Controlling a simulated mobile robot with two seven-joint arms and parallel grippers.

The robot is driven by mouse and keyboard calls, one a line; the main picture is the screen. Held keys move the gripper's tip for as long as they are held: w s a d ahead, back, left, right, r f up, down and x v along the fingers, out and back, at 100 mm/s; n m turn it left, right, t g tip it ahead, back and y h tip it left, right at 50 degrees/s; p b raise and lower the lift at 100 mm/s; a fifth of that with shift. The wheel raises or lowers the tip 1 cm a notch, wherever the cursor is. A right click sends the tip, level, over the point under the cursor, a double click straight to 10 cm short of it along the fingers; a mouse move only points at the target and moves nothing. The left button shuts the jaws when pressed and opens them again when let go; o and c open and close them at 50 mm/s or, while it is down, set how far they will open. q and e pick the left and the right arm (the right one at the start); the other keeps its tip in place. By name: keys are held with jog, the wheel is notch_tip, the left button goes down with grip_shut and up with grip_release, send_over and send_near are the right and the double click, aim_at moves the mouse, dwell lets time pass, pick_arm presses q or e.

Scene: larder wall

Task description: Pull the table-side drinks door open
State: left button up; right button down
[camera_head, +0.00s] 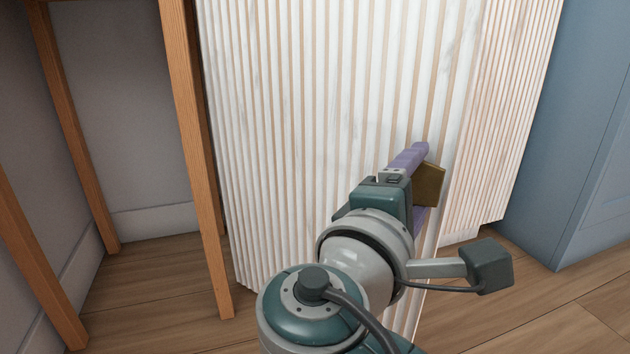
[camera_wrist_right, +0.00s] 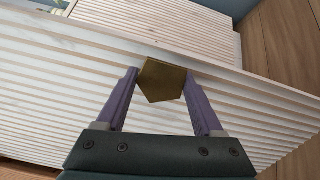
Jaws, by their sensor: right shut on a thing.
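The table-side drinks door (camera_head: 310,120) is a white slatted panel with wood-toned grooves, beside the wooden table legs. Its free edge stands out in front of the neighbouring slatted panel, so it looks partly open. Its brass, angular handle (camera_head: 431,186) is near that edge. My right gripper (camera_head: 422,180) is at the handle, with purple fingers on either side of it. In the right wrist view the handle (camera_wrist_right: 163,82) sits between the fingertips, and the door (camera_wrist_right: 60,90) slants across the picture. My left gripper is in neither view.
Another slatted panel (camera_head: 505,110) stands right of the door, then a blue cabinet (camera_head: 590,130). A wooden table leg (camera_head: 195,150) stands close to the door's left side. The wooden floor (camera_head: 545,320) at the lower right is clear.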

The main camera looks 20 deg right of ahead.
jog(key=shift+s+a+f+m+g+h, duration=0.15)
jog(key=shift+s+a+g, duration=0.1)
jog(key=shift+a, duration=0.15)
jog(key=shift+s+a+m+g+h, duration=0.15)
jog(key=shift+a+g, duration=0.1)
jog(key=shift+a, duration=0.15)
jog(key=shift+c, duration=1.7)
grip_release()
jog(key=o, duration=0.3)
jog(key=shift+w+d, duration=0.1)
